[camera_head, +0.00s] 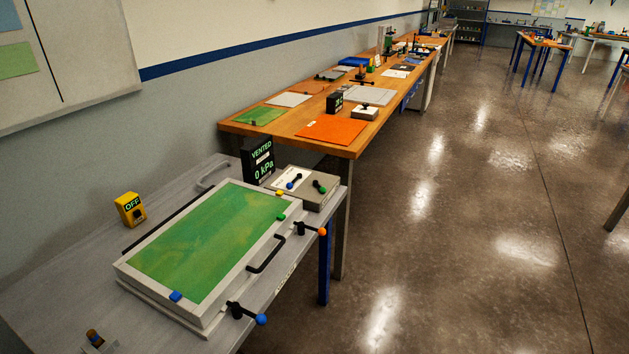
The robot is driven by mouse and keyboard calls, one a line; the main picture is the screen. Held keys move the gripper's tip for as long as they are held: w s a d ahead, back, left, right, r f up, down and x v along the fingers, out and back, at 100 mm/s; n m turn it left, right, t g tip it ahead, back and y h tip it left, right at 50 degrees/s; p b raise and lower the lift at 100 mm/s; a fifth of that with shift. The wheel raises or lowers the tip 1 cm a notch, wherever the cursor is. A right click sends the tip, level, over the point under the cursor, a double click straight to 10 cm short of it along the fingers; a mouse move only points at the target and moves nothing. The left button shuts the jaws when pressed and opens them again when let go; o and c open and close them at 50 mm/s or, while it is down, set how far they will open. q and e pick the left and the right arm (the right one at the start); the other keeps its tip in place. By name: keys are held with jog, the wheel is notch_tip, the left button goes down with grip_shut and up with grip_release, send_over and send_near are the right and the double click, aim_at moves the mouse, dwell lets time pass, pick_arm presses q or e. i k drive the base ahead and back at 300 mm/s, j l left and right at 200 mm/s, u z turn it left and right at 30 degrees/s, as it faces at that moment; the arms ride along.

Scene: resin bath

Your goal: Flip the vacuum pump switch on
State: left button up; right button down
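A yellow switch box (130,208) stands on the grey bench at the left, close to the wall. Its dark label reads OFF in green letters, and a small dark knob or lever shows below the label; its exact position is too small to tell. A black display (259,162) at the back of the bench reads VENTED and 0 kPa in green. Neither of my grippers is in view.
A shallow bath with a green surface and pale frame (205,316) fills the middle of the grey bench (62,268). Black handles with blue (261,319) and orange (322,231) knobs stick out at its front. A grey valve box (318,201) stands behind it.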

aim_at(322, 190)
jog(key=i+l+u, duration=0.1)
jog(key=u, duration=0.55)
jog(key=i+l+u, duration=0.15)
jog(key=l+u, duration=0.15)
jog(key=i+l+u, duration=0.1)
jog(key=l+u, duration=0.25)
jog(key=l, duration=0.15)
jog(key=i+l, duration=0.1)
jog(key=l, duration=0.5)
jog(key=i+l+u, duration=0.15)
jog(key=l, duration=0.4)
jog(key=i+l, duration=0.1)
jog(key=l, duration=0.5)
jog(key=u, duration=0.05)
